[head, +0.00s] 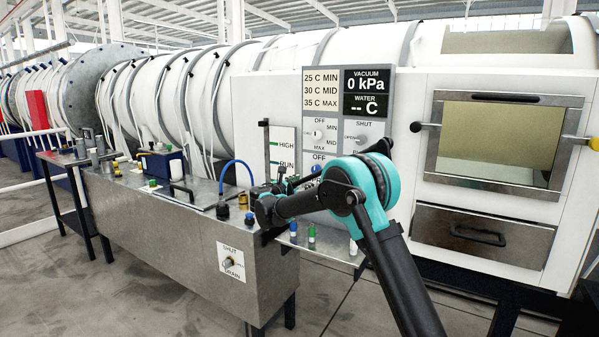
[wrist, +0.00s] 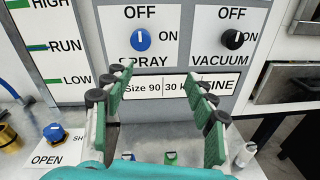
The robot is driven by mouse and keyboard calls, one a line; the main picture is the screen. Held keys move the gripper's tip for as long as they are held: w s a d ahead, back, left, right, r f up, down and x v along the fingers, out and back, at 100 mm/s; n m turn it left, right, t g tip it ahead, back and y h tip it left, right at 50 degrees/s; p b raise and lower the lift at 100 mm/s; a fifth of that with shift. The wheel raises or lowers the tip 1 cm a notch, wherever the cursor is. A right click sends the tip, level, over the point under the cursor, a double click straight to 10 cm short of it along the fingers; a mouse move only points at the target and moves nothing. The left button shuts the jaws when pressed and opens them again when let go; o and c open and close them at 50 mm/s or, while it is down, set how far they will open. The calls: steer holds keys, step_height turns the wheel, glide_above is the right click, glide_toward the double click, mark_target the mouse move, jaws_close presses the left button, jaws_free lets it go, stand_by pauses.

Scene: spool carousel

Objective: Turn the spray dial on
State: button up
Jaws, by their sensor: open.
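The spray dial (wrist: 141,39) is a round blue knob on the white SPRAY plate in the wrist view. OFF is printed above it and ON to its right. Its white mark appears to point up at OFF. In the head view the dial (head: 316,169) is a small blue spot under an OFF label, partly hidden by my arm. My gripper (wrist: 163,84) is open and empty, with green pads and dark fingertips. The fingertips show below the dial in the wrist view, apart from it. In the head view my gripper (head: 284,186) is small and partly hidden.
The black vacuum dial (wrist: 233,39) is just right of the spray dial. A size label (wrist: 180,85) is below both, between my fingers. A blue valve knob (wrist: 54,132) is at lower left. A metal tank (head: 180,225) and blue hose (head: 237,163) are left of my arm.

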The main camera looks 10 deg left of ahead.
steer(key=shift+n+t, duration=0.3)
steer(key=shift+n, duration=0.2)
steer(key=a+x, duration=0.1)
steer(key=x, duration=0.4)
steer(key=w+a+x, duration=0.1)
steer(key=x, duration=0.4)
steer(key=a+x, duration=0.1)
steer(key=x, duration=0.4)
steer(key=shift+w+a+r, duration=0.1)
steer(key=shift+w, duration=0.5)
steer(key=c, duration=1.2)
